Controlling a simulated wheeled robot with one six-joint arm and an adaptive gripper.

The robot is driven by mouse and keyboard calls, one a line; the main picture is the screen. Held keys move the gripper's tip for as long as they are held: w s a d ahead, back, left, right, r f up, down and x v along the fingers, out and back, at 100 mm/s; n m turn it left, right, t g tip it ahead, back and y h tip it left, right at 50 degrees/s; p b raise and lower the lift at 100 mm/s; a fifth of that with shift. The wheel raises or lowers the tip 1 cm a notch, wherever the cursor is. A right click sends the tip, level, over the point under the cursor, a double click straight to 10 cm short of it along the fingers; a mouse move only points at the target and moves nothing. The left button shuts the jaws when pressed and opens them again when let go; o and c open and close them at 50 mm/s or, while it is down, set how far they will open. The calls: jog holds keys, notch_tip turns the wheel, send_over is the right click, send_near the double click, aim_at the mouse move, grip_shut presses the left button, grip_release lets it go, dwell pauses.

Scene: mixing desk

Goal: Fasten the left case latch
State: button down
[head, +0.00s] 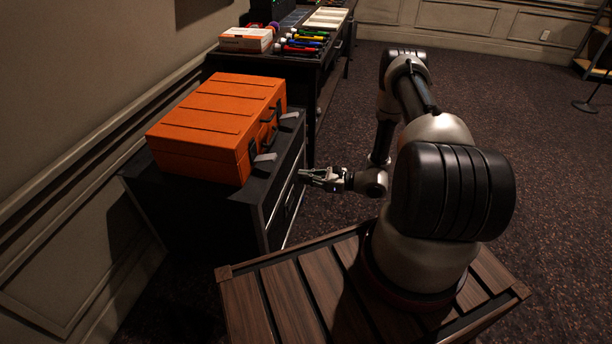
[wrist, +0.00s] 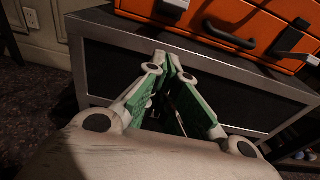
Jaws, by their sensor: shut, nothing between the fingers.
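The orange case (head: 215,120) sits with its lid down on top of a dark cabinet. The left latch (head: 265,157) is the nearer one in the head view; its grey tab sticks out from the case front, low down. It also shows at the top edge of the wrist view (wrist: 176,4), partly cut off. My gripper (head: 303,175) is shut and empty, in front of the cabinet, below and apart from the left latch. In the wrist view its green-padded fingers (wrist: 167,63) point at the cabinet front.
The black carry handle (wrist: 230,38) and right latch (head: 289,116) are on the same case face. The cabinet (wrist: 225,92) has a grey metal frame close beyond my fingers. A desk with coloured tools (head: 303,42) stands behind. Open carpet lies to the right.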

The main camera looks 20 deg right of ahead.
aim_at(265, 159)
jog(key=w+a+r, duration=0.3)
jog(key=w+a, duration=0.1)
jog(key=a, duration=0.2)
jog(key=shift+w+a, duration=0.25)
jog(key=shift+w, duration=0.1)
jog(key=shift+r, duration=0.1)
jog(key=shift+r, duration=0.25)
